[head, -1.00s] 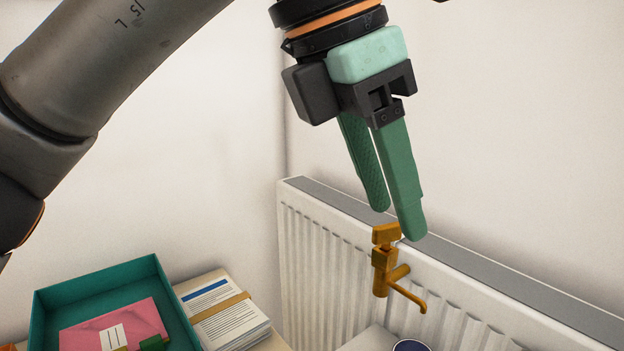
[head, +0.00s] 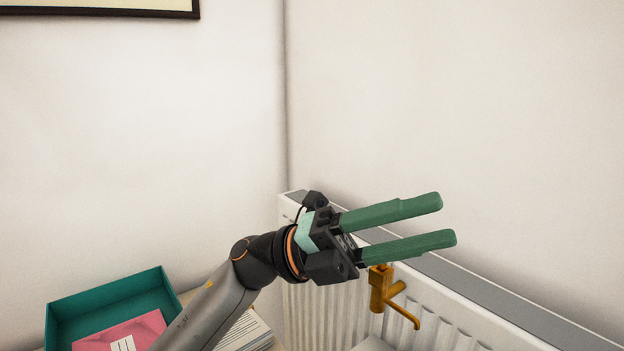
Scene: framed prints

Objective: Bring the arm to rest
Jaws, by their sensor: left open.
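My left gripper (head: 449,221) shows in the head view with its two green fingers spread apart and nothing between them. It points to the right, in front of the white radiator. Its arm comes up from the bottom left. A brass tap (head: 382,291) shows just below the fingers; its upper part is partly hidden by the gripper. My right gripper does not show.
A white radiator (head: 455,322) stands along the right wall. A teal tray (head: 105,296) with a pink packet (head: 118,335) lies at the bottom left. Papers (head: 247,332) beside it are partly covered by my arm. A framed print (head: 100,9) hangs at the top left.

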